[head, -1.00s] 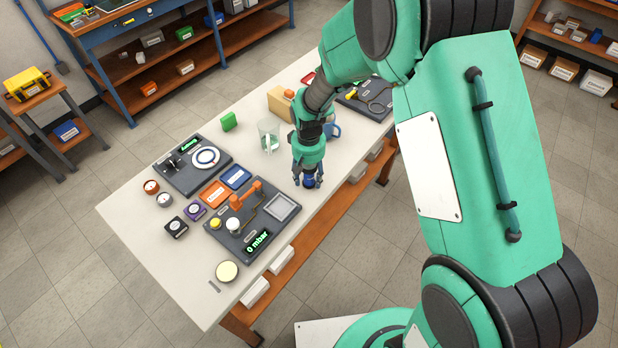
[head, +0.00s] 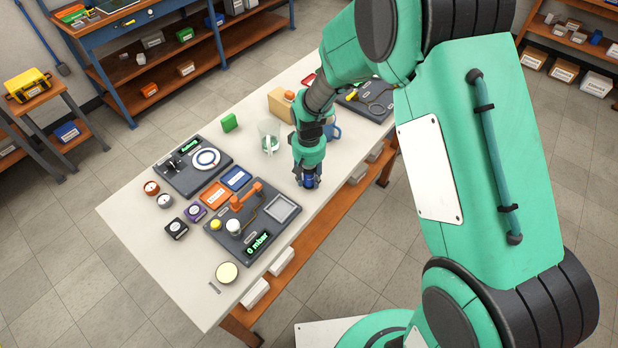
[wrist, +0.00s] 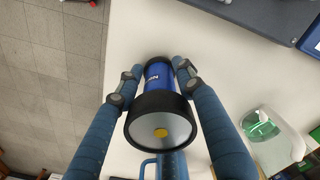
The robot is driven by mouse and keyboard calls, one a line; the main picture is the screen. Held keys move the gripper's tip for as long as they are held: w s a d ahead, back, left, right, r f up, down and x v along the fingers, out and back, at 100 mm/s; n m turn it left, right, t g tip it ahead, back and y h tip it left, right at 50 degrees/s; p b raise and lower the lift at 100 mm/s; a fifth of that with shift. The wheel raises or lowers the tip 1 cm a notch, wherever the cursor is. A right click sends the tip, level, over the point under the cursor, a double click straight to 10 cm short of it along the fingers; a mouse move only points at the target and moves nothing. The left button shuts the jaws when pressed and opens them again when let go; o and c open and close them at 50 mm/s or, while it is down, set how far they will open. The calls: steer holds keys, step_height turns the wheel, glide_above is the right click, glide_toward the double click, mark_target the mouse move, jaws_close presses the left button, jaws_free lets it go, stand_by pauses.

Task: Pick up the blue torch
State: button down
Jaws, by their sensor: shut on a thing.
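The blue torch (wrist: 156,76) has a dark blue body and a wide black end with a yellow spot facing the wrist camera. It stands near the table's front edge. In the head view only a small part of the torch (head: 309,182) shows below my gripper (head: 308,178). In the wrist view the fingers of my gripper (wrist: 152,82) are closed on both sides of the torch body. I cannot tell whether the torch's lower end touches the table.
A clear beaker (head: 269,138) and a blue mug (head: 333,129) stand close behind my gripper. A dark bench panel (head: 250,225) with an orange lever lies to the left.

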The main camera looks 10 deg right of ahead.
steer(key=shift+r, duration=0.65)
step_height(320, 180, up, 2)
steer(key=shift+r+p, duration=0.15)
steer(key=shift+p, duration=0.3)
steer(key=s+d+r+p, duration=0.1)
steer(key=s+d, duration=0.2)
steer(key=s, duration=1.2)
steer(key=shift+s+d+r+p, duration=0.2)
steer(key=shift+s+p, duration=0.1)
steer(key=shift+p, duration=0.1)
